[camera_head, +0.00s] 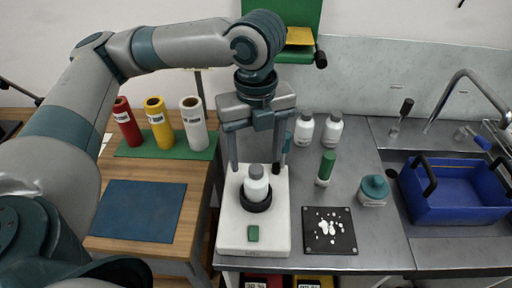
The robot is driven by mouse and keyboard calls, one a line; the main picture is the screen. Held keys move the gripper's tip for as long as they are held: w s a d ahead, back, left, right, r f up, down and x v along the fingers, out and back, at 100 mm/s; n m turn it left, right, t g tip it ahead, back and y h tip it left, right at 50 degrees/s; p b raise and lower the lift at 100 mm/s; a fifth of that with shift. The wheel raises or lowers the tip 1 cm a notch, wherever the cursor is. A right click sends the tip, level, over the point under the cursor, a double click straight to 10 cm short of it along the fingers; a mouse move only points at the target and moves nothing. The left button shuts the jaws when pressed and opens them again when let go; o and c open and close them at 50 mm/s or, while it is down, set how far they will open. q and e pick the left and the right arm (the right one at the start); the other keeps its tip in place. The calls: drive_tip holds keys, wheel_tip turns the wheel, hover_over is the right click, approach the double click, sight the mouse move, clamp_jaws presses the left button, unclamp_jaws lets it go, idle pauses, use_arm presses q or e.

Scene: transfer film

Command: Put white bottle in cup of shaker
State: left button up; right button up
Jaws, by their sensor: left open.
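A white bottle (257,188) with a grey cap stands upright in the black round cup (257,204) of the white shaker (229,236). My left gripper (259,168) is above the shaker, pointing down. Its two fingers are spread apart, one on each side of the bottle's cap, with gaps between them and the bottle. Two more white bottles with grey caps, one left (304,129) and one right (333,130), stand on the metal bench behind and to the right. The right gripper is not in view.
A green-capped tube (326,168), a teal-lidded jar (374,190) and a black plate with white pieces (348,243) are right of the shaker. A blue crate (456,221) stands at the sink. Red, yellow and white rolls (193,124) stand on the wooden table at left.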

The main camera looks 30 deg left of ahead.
use_arm(q)
drive_tip(key=shift+r, duration=0.9)
idle(0.8)
